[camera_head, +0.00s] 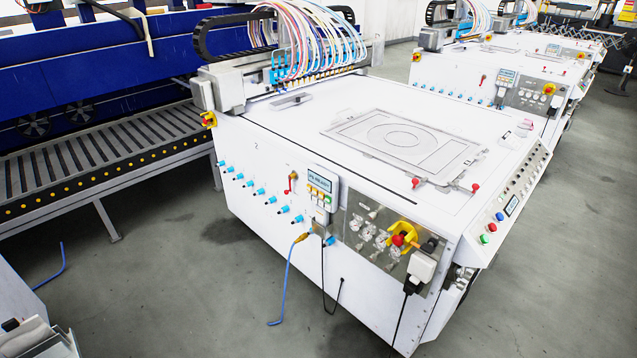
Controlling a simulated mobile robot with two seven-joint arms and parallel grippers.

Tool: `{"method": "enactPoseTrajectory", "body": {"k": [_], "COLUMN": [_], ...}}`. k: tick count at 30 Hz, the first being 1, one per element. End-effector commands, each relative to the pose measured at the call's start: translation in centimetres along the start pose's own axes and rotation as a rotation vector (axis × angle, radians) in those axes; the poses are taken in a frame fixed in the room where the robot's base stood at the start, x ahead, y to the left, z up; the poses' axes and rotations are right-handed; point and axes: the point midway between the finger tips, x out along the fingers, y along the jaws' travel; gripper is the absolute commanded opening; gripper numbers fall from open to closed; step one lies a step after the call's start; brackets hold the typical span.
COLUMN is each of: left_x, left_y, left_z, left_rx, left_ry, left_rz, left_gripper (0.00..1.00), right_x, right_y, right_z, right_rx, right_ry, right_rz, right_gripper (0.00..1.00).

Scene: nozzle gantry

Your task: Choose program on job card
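No job card can be clearly made out. The nearest white machine (270,150) has a small display panel (320,184) with a lit screen and coloured buttons on its front side; its text is too small to read surely. A sloped control panel (510,205) with a small screen, rows of buttons and red, green and blue buttons runs along the right edge. A flat plate with a ring outline (400,137) lies on the machine's white top. Neither of my grippers is in view.
A gantry (290,75) with coloured hoses spans the machine's back. A red and yellow switch (399,239) and a white plug (421,266) stick out in front. A blue hose (287,280) hangs to the floor. A roller conveyor (90,160) stands left. Grey floor is free in front.

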Motion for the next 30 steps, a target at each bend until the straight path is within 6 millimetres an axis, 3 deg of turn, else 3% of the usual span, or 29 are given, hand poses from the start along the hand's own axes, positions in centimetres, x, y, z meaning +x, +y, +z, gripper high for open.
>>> {"method": "enactPoseTrajectory", "body": {"k": [5, 14, 30], "left_x": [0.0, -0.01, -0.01], "left_y": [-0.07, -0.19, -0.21], "left_z": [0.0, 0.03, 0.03], "left_rx": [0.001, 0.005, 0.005], "left_ry": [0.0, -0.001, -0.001], "left_rz": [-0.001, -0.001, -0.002], "left_gripper": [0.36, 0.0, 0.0], "right_x": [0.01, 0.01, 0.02], "right_y": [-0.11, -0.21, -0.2], "right_z": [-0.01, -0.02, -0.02], "right_rx": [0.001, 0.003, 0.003], "right_ry": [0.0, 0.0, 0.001], "right_rz": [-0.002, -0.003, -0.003], "right_gripper": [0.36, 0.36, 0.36]}}
